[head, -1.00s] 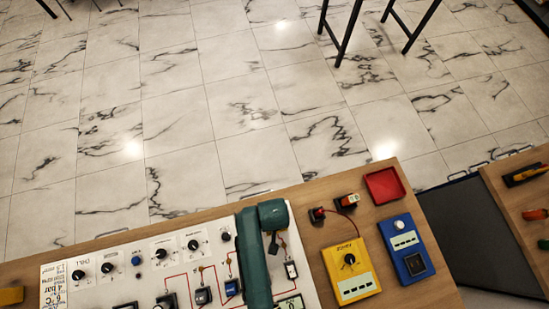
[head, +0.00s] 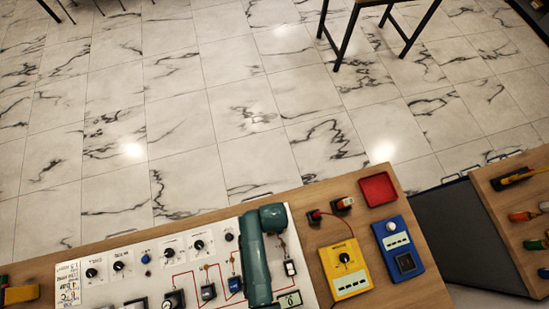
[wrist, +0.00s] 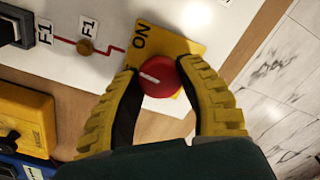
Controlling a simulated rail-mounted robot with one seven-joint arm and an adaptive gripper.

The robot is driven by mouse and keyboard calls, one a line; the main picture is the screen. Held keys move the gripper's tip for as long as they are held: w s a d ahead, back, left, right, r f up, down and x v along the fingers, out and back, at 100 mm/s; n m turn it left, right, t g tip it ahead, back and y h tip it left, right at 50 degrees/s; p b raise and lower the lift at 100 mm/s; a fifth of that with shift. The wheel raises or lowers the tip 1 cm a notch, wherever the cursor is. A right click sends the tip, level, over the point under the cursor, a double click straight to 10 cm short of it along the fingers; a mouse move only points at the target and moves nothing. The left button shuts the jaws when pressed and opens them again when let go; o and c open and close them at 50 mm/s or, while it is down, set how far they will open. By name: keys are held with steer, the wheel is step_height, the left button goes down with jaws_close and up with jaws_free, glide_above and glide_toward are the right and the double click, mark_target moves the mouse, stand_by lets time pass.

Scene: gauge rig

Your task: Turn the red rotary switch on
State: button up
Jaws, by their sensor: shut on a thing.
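The red rotary switch (wrist: 157,79) is a round red knob with a white pointer line, set on a yellow plate (wrist: 186,48) in the wrist view. The word "ON" is printed on the plate's upper left part. The pointer line slants, its left end higher than its right. My gripper (wrist: 158,70) has its two yellow ridged fingers on either side of the knob, shut on it. The gripper hides the near part of the plate. In the head view my arm covers part of the panel, and I cannot make out the switch or the gripper.
The white panel (head: 75,269) carries several black knobs and small switches. A yellow meter box (head: 346,282) and a blue box (head: 391,232) stand right of it, with a red tray (head: 379,188) behind. A side table (head: 490,181) with tools stands at the right.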

steer(key=m+p, duration=0.1)
steer(key=m, duration=0.2)
steer(key=shift+s+m, duration=0.1)
steer(key=shift+m, duration=0.2)
steer(key=shift+f+m+p, duration=0.1)
steer(key=shift+m+p, duration=0.4)
steer(key=shift+m, duration=1.4)
steer(key=o, duration=1.2)
steer(key=shift+o, duration=0.2)
step_height(320, 180, up, 12)
